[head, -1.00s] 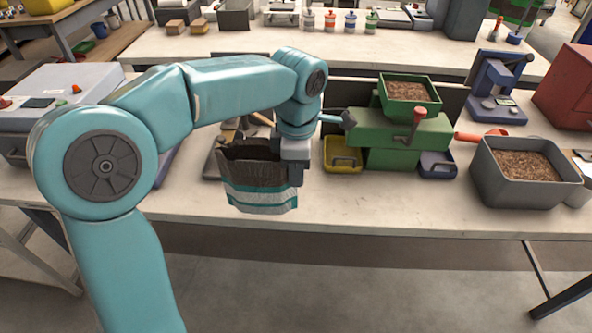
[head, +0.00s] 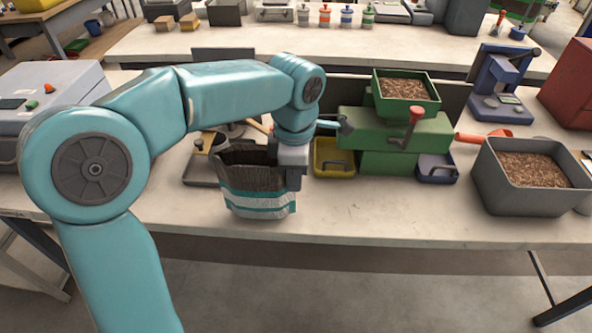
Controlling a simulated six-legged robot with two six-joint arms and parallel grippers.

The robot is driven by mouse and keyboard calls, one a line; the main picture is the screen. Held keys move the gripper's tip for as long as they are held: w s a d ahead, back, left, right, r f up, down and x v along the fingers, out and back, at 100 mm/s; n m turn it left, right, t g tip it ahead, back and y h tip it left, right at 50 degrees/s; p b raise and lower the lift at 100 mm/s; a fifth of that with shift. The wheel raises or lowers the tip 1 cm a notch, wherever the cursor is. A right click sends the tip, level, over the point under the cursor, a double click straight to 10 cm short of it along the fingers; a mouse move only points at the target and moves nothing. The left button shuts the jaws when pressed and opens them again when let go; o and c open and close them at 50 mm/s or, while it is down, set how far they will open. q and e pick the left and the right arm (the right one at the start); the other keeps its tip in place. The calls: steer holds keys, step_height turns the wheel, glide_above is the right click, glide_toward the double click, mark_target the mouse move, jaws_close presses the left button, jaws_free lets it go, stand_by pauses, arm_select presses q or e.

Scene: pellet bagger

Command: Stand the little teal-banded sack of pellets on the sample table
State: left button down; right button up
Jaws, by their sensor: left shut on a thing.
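The little sack (head: 257,200) is dark brown on top with teal and white bands below, and its top is open. It is upright at the front edge of the near table (head: 380,215), left of the green machine. My left gripper (head: 288,170) is shut on the sack's upper right side. I cannot tell whether the sack's bottom touches the table. The fingertips are partly hidden by the sack and the gripper body. My right gripper is not in view.
A green machine (head: 395,133) with a pellet hopper has a yellow tray (head: 333,168) and a blue tray (head: 437,173) at its base. A grey bin of pellets (head: 525,205) stands right. The table front between sack and bin is clear. Another table (head: 420,48) stands behind.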

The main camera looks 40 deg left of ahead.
arm_select(q)
steer(key=shift+f+b, duration=0.55)
steer(key=shift+f, duration=0.5)
steer(key=c, duration=1.1)
jaws_free()
steer(key=shift+w, duration=0.1)
steer(key=shift+o, duration=0.2)
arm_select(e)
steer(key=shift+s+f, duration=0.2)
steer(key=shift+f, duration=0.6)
arm_select(q)
steer(key=shift+r, duration=0.3)
step_height(320, 180, up, 16)
steer(key=p, duration=0.3)
steer(key=shift+f+p, duration=0.1)
steer(key=shift+p, duration=0.25)
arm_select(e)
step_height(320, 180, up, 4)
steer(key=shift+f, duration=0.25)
